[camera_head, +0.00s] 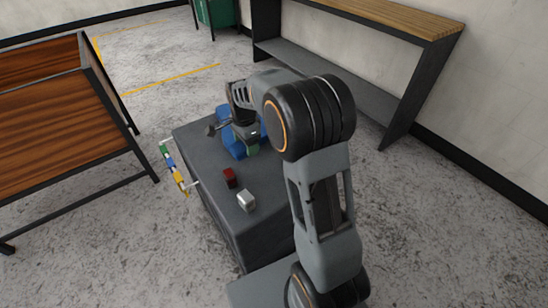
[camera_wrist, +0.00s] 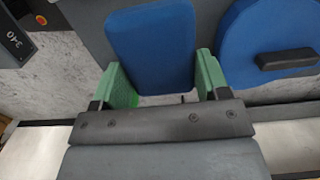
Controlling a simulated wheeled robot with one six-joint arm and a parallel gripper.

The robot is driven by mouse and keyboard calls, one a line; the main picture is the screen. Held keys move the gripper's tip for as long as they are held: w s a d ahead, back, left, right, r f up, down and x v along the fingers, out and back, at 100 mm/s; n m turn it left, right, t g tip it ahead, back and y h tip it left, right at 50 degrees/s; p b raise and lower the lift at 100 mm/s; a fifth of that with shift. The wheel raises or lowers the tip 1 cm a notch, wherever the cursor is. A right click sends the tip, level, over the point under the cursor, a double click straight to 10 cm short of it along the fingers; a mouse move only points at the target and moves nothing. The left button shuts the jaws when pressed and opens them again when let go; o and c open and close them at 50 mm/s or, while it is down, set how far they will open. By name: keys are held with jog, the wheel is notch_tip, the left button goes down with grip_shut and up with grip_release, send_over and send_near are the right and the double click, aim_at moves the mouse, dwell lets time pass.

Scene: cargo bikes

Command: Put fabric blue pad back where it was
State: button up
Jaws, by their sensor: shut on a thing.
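In the wrist view, a flat blue pad (camera_wrist: 150,45) with rounded corners lies between the two green fingers of my gripper (camera_wrist: 157,64). The fingers are shut on its side edges. In the head view, my gripper (camera_head: 248,146) is low over a dark grey block-shaped surface (camera_head: 205,150), with blue fabric (camera_head: 231,146) around it. There I cannot tell the held pad from other blue pieces, nor whether it touches the surface. A second, rounded blue piece (camera_wrist: 237,45) with a black bar across it sits to the right in the wrist view.
A small red block (camera_head: 230,178) and a silver-white block (camera_head: 246,201) lie on the grey surface. A bar with coloured segments (camera_head: 173,170) is at its left side. A wooden-topped table (camera_head: 50,120) stands left, a wooden-topped bench (camera_head: 400,17) at the back right. Floor between is clear.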

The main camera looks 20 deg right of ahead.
jog(key=w+d+f, duration=0.1)
jog(key=d+f, duration=0.2)
jog(key=d, duration=0.4)
jog(key=b, duration=0.2)
send_over(277, 159)
jog(key=f, duration=0.5)
jog(key=shift+a+f, duration=0.15)
jog(key=shift+a, duration=0.15)
jog(key=shift+d+f, duration=0.2)
jog(key=shift+f, duration=0.05)
jog(key=shift+d+f+b, duration=0.2)
jog(key=shift+f+b, duration=0.3)
jog(key=shift+f, duration=1.25)
jog(key=shift+f, duration=0.15)
jog(key=o, duration=0.9)
